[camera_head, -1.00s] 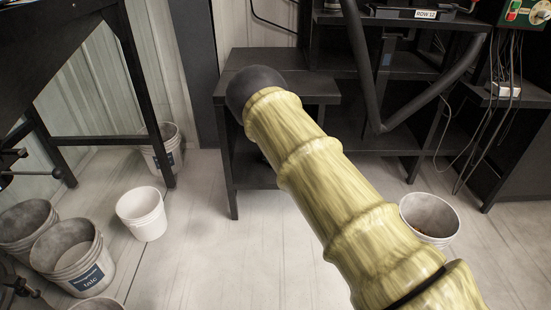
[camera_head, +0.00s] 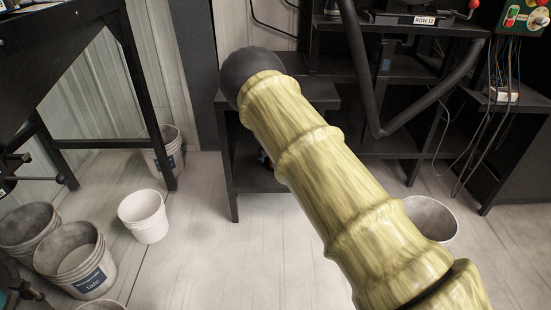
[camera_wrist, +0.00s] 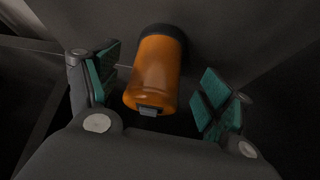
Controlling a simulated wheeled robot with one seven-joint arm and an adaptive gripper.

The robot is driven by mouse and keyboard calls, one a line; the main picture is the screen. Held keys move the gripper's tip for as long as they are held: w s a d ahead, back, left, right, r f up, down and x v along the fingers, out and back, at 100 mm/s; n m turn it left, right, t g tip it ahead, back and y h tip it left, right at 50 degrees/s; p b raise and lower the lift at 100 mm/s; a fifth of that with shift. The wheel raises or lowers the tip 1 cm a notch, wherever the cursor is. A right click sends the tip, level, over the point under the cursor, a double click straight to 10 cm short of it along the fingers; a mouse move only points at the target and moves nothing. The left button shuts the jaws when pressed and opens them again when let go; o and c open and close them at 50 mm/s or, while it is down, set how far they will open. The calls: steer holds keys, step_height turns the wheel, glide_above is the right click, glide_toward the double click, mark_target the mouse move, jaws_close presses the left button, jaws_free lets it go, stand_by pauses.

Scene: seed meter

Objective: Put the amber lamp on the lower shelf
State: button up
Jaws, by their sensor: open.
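In the wrist view the amber lamp (camera_wrist: 153,76) is an orange cylinder with a dark end at the top and a small grey tab at its near end. My gripper (camera_wrist: 161,88) is open, with one teal-padded finger on each side of the lamp. Gaps show between the lamp and both fingers. In the head view the lamp cannot be made out, and my arm covers much of the small dark shelf unit (camera_head: 318,90). Part of its lower shelf (camera_head: 250,173) shows, with a small dark object at the arm's edge that I cannot identify.
A white bucket (camera_head: 143,215) and grey talc buckets (camera_head: 75,258) stand on the floor at left. Another bucket (camera_head: 433,215) is right of my arm. A dark bench with a ROW 12 label (camera_head: 424,20) and hanging cables is at the back right.

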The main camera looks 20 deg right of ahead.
steer(key=p+v, duration=0.2)
steer(key=v, duration=0.5)
steer(key=s+d+f+n+g, duration=0.1)
steer(key=s+f, duration=0.6)
steer(key=s, duration=0.4)
steer(key=s+d+f+g, duration=0.1)
steer(key=s+d+f, duration=0.1)
steer(key=s+f, duration=0.65)
steer(key=s+d+f+n+g, duration=0.15)
steer(key=s+f, duration=0.35)
steer(key=s, duration=0.9)
steer(key=s+a+g+y, duration=0.1)
steer(key=s+a, duration=0.1)
steer(key=s, duration=0.8)
steer(key=s+a+r+n+y, duration=0.1)
steer(key=s+a, duration=0.2)
steer(key=s, duration=0.8)
steer(key=s+a+n+g+y, duration=0.1)
steer(key=s+a, duration=0.2)
steer(key=s, duration=0.7)
steer(key=shift+s+r+g, duration=0.2)
steer(key=shift+r+g, duration=0.15)
steer(key=shift+r, duration=0.05)
